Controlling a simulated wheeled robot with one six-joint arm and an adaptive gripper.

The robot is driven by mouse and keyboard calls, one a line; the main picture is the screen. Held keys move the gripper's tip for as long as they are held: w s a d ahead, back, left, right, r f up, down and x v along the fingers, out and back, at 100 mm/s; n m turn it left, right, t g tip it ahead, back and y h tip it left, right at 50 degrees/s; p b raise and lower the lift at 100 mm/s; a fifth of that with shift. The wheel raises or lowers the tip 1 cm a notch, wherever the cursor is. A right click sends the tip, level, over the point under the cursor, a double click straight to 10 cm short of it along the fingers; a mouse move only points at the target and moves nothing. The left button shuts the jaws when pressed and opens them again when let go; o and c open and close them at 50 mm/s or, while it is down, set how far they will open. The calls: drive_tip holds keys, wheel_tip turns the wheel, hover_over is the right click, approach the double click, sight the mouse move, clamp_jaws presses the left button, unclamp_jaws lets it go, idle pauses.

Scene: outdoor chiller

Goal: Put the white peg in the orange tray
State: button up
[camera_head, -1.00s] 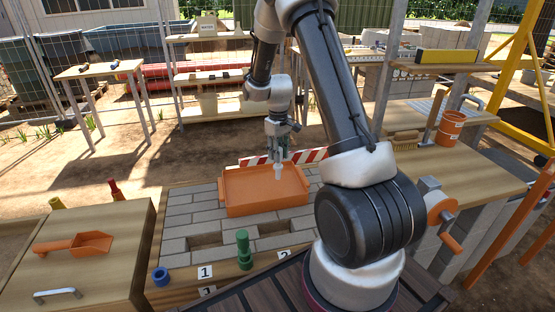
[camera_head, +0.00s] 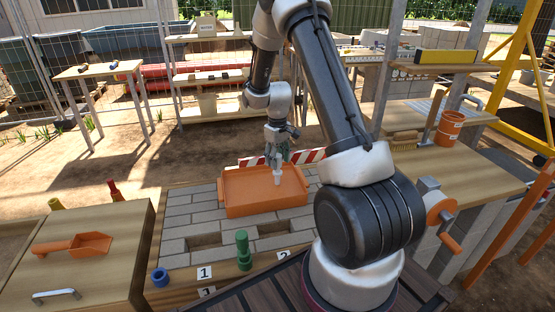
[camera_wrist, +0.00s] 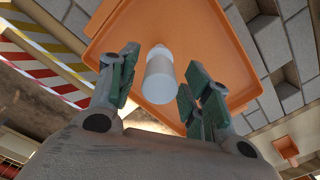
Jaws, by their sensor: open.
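The white peg (camera_head: 278,178) is upright over the orange tray (camera_head: 240,209), below my gripper (camera_head: 277,160). In the wrist view the white peg (camera_wrist: 160,76) is between the two green fingers of my gripper (camera_wrist: 158,88), with a gap visible on both sides. The fingers are open. The floor of the orange tray (camera_wrist: 205,45) lies behind the peg in that view. I cannot tell whether the peg touches the tray floor. The tray sits on the paved bench top (camera_head: 178,229).
A green peg (camera_head: 243,252) and a blue ring (camera_head: 160,277) stand at the bench's front edge by number labels. A red-and-white striped barrier (camera_head: 312,155) is behind the tray. An orange bucket (camera_head: 450,127) stands at right.

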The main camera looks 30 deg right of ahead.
wheel_tip(320, 180, up, 12)
drive_tip(key=s+a+r+m+t, duration=0.15)
drive_tip(key=s+a+r, duration=0.25)
drive_tip(key=s+r, duration=0.85)
drive_tip(key=s+a+r+t, duration=0.1)
drive_tip(key=s+r, duration=0.1)
drive_tip(key=s, duration=0.7)
drive_tip(key=s+a+r+m+t, duration=0.1)
drive_tip(key=s+a+r, duration=0.1)
drive_tip(key=s, duration=0.7)
drive_tip(key=shift+s+r+t, duration=0.2)
drive_tip(key=shift+r+t, duration=0.15)
drive_tip(key=shift+r, duration=0.45)
